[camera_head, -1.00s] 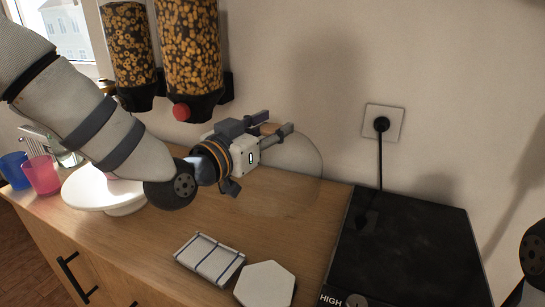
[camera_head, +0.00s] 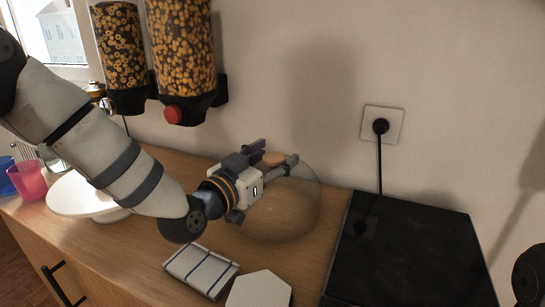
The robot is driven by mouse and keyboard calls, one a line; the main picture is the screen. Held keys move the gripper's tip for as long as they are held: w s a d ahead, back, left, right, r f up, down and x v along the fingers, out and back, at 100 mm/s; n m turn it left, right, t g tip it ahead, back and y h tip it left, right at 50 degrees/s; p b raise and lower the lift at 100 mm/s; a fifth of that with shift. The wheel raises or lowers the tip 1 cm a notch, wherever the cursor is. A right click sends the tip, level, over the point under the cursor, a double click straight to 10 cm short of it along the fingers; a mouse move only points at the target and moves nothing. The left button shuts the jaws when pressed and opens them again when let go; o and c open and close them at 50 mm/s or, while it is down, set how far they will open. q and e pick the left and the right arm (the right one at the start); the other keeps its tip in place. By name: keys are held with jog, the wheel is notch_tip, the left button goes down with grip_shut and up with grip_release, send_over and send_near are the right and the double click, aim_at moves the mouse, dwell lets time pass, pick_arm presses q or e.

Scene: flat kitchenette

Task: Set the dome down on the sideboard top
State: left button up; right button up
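The dome (camera_head: 283,217) is a clear glass cover with an orange-brown wooden knob (camera_head: 273,159) on top. It appears upright, with its rim at the wooden sideboard top (camera_head: 180,236), between the wall and the striped cloth. My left gripper (camera_head: 274,153) comes in from the left above the dome. Its fingers are spread to either side of the knob, which shows between them; any slight contact is too small to tell. Part of my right arm (camera_head: 529,276) shows at the right edge, but its gripper is out of view.
A black hob (camera_head: 410,255) lies right of the dome. A folded striped cloth (camera_head: 201,268) and a white hexagonal piece (camera_head: 259,290) lie in front. A white cake stand (camera_head: 80,196) and cups (camera_head: 28,181) stand left. Cereal dispensers (camera_head: 183,50) hang above. A cord runs from the socket (camera_head: 382,125).

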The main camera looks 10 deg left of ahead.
pick_arm(q)
jog(key=shift+s+a+r, duration=0.1)
jog(key=shift+s+r, duration=0.05)
jog(key=shift+r, duration=0.05)
jog(key=p+v, duration=0.1)
jog(key=v, duration=1)
jog(key=shift+s+p, duration=0.3)
jog(key=shift+s, duration=0.05)
pick_arm(e)
jog(key=shift+w+r+t, duration=0.4)
jog(key=shift+w+r, duration=0.65)
pick_arm(q)
jog(key=shift+f, duration=0.15)
